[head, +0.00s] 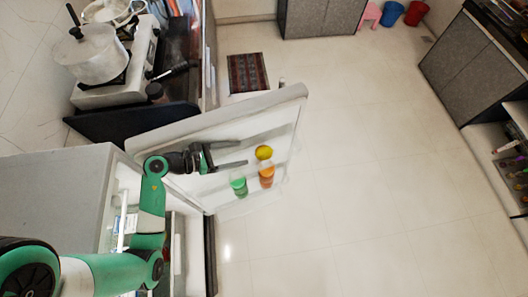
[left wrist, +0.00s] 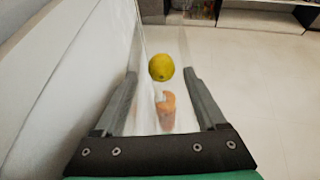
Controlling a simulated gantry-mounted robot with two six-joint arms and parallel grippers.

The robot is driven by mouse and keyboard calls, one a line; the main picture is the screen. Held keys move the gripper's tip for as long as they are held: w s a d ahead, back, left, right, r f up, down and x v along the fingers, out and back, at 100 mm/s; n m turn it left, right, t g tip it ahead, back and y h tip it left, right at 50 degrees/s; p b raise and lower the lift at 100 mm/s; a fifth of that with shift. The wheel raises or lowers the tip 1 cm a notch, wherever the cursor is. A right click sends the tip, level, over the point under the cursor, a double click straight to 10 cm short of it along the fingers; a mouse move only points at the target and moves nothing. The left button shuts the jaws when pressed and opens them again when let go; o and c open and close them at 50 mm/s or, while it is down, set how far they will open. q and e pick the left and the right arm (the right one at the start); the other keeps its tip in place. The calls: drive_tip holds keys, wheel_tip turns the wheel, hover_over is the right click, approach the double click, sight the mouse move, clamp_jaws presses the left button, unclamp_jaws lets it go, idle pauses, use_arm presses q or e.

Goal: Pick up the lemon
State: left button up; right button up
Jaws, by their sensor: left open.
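The yellow lemon (head: 264,152) sits on the shelf of the open fridge door in the head view, beside an orange item. My left gripper (head: 245,153) is open and empty, its fingers pointing right toward the lemon, with the lemon just past the fingertips. In the left wrist view the lemon (left wrist: 161,67) shows ahead, between the lines of the two open fingers (left wrist: 160,75) and at about their tips. No contact with the lemon is visible. My right gripper is in neither view.
A stove with a white pot (head: 90,55) is at upper left. The floor to the right is clear.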

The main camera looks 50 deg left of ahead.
sight(257, 153)
use_arm(q)
drive_tip(key=f, duration=0.2)
drive_tip(key=w+f, duration=0.1)
drive_tip(key=f, duration=0.1)
drive_tip(key=shift+w+d+b, duration=0.1)
drive_tip(key=shift+d+b, duration=0.2)
drive_tip(key=shift+b+x, duration=0.4)
drive_tip(key=shift+x, duration=2.65)
drive_tip(key=shift+r, duration=0.15)
drive_tip(key=c, duration=1)
drive_tip(key=shift+c, duration=0.2)
drive_tip(key=shift+r, duration=0.35)
drive_tip(key=r, duration=0.1)
drive_tip(key=r+p, duration=0.1)
drive_tip(key=r, duration=0.1)
drive_tip(key=shift+w+d+r, duration=0.2)
drive_tip(key=shift+w+r, duration=0.05)
drive_tip(key=shift+w, duration=0.1)
drive_tip(key=w+r, duration=0.1)
drive_tip(key=w+d+r+p, duration=0.1)
drive_tip(key=r, duration=0.1)
drive_tip(key=w+d+r+p, duration=0.1)
drive_tip(key=w+r, duration=0.1)
drive_tip(key=shift+r, duration=0.25)
drive_tip(key=w+d+r, duration=0.3)
drive_tip(key=w, duration=0.5)
drive_tip(key=shift+d+r, duration=0.15)
drive_tip(key=shift+d, duration=0.25)
